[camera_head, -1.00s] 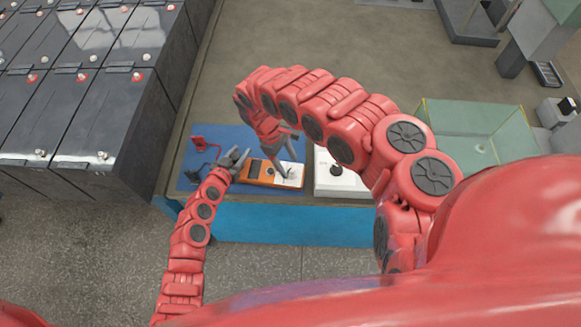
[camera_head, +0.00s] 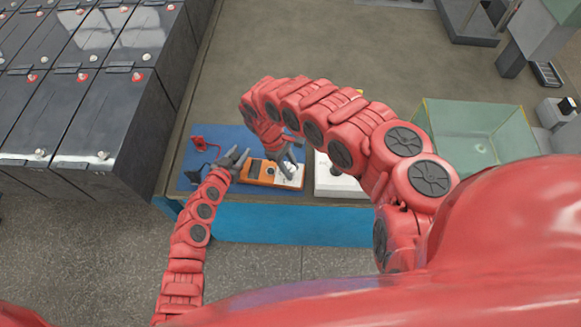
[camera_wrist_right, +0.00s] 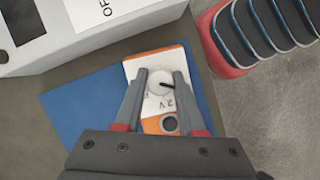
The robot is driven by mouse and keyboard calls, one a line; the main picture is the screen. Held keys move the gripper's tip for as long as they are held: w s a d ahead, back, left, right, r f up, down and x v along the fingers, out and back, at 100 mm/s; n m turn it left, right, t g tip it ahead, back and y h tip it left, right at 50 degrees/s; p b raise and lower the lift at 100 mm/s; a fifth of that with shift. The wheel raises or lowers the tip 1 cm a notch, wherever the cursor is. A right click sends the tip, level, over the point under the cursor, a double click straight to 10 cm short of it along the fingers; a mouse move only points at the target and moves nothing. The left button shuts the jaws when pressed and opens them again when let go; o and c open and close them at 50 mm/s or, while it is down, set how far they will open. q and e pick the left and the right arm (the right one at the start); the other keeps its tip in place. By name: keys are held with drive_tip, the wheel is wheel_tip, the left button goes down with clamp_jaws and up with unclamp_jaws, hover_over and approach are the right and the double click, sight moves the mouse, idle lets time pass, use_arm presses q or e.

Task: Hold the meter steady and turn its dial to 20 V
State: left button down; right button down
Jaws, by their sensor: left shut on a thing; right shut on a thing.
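The orange meter (camera_head: 262,179) with a white dial face lies on a blue mat (camera_head: 228,139) at the table's front edge. My left gripper (camera_head: 234,161) is shut on the meter's left end. My right gripper (camera_head: 288,168) is over the meter's right part. In the right wrist view, its fingers (camera_wrist_right: 161,74) are shut on the round white dial (camera_wrist_right: 158,84), one on each side. The dial has a dark pointer mark. Beside it the print "2 V" shows; the other scale marks are hidden or too small to read.
A white box (camera_head: 326,184) stands just right of the meter; its printed label shows in the right wrist view (camera_wrist_right: 95,12). Red clips with leads (camera_head: 199,143) lie on the mat's left. Black batteries (camera_head: 120,110) stand at the left. A green glass-like bin (camera_head: 470,125) is at the right.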

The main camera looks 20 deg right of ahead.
drive_tip(key=shift+m, duration=0.4)
drive_tip(key=m+y, duration=0.1)
drive_tip(key=m, duration=0.1)
drive_tip(key=m+g, duration=0.1)
drive_tip(key=m, duration=0.1)
drive_tip(key=shift+m+y, duration=0.4)
drive_tip(key=m+y, duration=0.1)
drive_tip(key=m, duration=0.2)
drive_tip(key=shift+d+m+g, duration=0.15)
drive_tip(key=shift+m+g, duration=0.15)
drive_tip(key=shift+m, duration=0.1)
drive_tip(key=m+y, duration=0.1)
drive_tip(key=m, duration=0.1)
drive_tip(key=shift+m, duration=0.3)
drive_tip(key=m+y, duration=0.1)
drive_tip(key=m, duration=0.2)
drive_tip(key=m+t+y, duration=0.1)
drive_tip(key=m, duration=0.2)
drive_tip(key=shift+y, duration=0.3)
drive_tip(key=m, duration=0.2)
drive_tip(key=m+t+y, duration=0.1)
drive_tip(key=m, duration=0.1)
drive_tip(key=shift+w+t, duration=0.15)
drive_tip(key=shift+t, duration=0.15)
drive_tip(key=shift+m+t, duration=0.3)
drive_tip(key=shift+m, duration=0.5)
drive_tip(key=shift+d+m, duration=0.1)
drive_tip(key=shift+m, duration=0.2)
